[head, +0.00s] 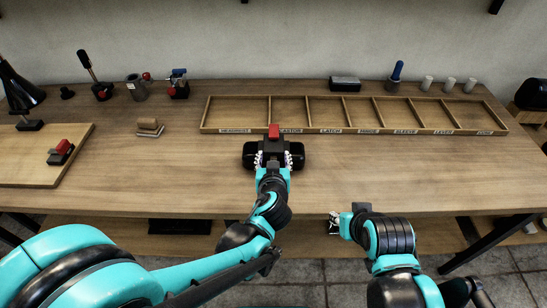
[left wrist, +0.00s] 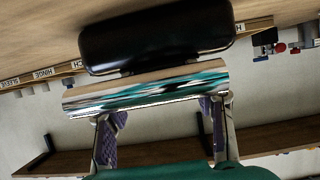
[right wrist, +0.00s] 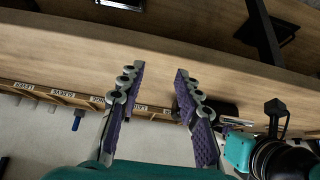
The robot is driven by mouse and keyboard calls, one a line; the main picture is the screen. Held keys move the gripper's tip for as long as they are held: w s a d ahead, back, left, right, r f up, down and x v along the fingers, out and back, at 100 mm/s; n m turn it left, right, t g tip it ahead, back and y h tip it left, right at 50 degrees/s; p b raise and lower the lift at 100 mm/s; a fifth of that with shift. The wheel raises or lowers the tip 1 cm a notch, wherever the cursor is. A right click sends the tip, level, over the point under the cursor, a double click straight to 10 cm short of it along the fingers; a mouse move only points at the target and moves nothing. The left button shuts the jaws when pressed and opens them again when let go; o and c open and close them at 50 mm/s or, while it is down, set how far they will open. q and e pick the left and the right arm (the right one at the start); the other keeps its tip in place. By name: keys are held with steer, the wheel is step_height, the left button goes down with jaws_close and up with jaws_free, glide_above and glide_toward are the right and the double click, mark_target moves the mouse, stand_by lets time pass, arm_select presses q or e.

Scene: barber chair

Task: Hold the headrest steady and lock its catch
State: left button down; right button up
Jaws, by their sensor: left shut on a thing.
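The headrest is a black padded block (head: 252,155) near the table's middle. A red catch (head: 273,131) stands up at its far side. In the left wrist view its black pad (left wrist: 155,38) shows beyond a chrome bar (left wrist: 145,88). My left gripper (head: 273,158) is shut on the headrest, its fingers on either side of the chrome part. The catch is not visible in the left wrist view. My right gripper (head: 335,222) is near the front edge, right of the headrest. In the right wrist view it is open and empty (right wrist: 160,69).
A long labelled wooden tray (head: 355,131) with several compartments lies behind the headrest. A wooden board (head: 30,160) with a red-topped clamp is at left. The right side of the tabletop is clear.

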steer(key=o, duration=0.8)
steer(key=shift+w+r, duration=0.1)
steer(key=shift+r, duration=0.1)
steer(key=shift+o, duration=0.6)
steer(key=w+a+r+n+g, duration=0.1)
steer(key=w+a+r+n, duration=0.1)
steer(key=w+r, duration=0.4)
steer(key=shift+w+a+r+n, duration=0.15)
steer(key=shift+w+r+n, duration=0.1)
steer(key=shift+r+n, duration=0.55)
step_height(320, 180, up, 8)
steer(key=r+n+g, duration=0.1)
steer(key=n+g, duration=0.5)
steer(key=n, duration=0.8)
glide_above(273, 130)
step_height(273, 130, down, 12)
steer(key=shift+f, duration=0.1)
